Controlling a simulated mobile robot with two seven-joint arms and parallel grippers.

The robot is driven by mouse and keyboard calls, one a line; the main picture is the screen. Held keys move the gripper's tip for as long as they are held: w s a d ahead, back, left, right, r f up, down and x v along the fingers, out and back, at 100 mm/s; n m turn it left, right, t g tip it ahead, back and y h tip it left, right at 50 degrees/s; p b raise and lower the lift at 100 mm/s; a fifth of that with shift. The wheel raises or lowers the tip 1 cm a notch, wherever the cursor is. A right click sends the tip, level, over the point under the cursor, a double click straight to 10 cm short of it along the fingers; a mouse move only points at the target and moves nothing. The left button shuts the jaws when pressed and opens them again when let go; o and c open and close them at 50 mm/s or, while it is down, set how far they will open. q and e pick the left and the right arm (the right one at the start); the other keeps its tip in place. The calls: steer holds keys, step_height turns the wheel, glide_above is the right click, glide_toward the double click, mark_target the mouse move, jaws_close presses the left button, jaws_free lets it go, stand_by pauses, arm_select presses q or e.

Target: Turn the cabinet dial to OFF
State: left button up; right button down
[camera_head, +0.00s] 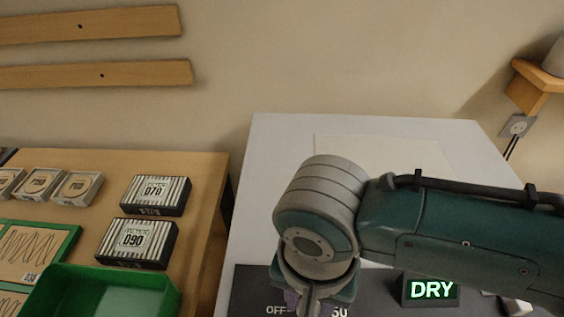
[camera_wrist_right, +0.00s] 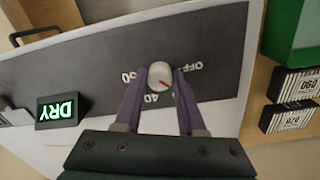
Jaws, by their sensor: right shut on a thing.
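The cabinet dial (camera_wrist_right: 160,75) is a pale round knob with a red pointer mark, set in a dark grey panel (camera_wrist_right: 90,65). In the wrist view its red mark points down and right, between the printed 40 and OFF. Printed marks around it include OFF (camera_wrist_right: 190,68) and 40 (camera_wrist_right: 151,98); part of the scale is hidden by a finger. My right gripper (camera_wrist_right: 161,82) has its two purple fingers on either side of the knob, shut on it. In the head view my right wrist hides the dial; OFF (camera_head: 276,310) shows left of it. My left gripper is out of view.
A lit DRY sign (camera_head: 431,290) stands on the panel, right of the dial in the head view. The cabinet's light top (camera_head: 270,150) is mostly clear. A wooden bench (camera_head: 212,200) at left holds a green bin (camera_head: 165,290) and striped boxes (camera_head: 155,196).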

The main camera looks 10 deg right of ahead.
steer(key=n+p, duration=0.1)
steer(key=n, duration=0.3)
steer(key=shift+s+r+n, duration=0.1)
steer(key=shift+n, duration=0.2)
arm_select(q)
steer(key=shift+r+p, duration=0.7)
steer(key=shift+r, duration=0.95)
arm_select(e)
steer(key=shift+n, duration=2)
steer(key=c, duration=0.5)
jaws_free()
arm_select(q)
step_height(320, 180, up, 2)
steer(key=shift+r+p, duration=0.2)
steer(key=shift+p, duration=1)
arm_select(e)
step_height(320, 180, up, 10)
steer(key=shift+a, duration=0.1)
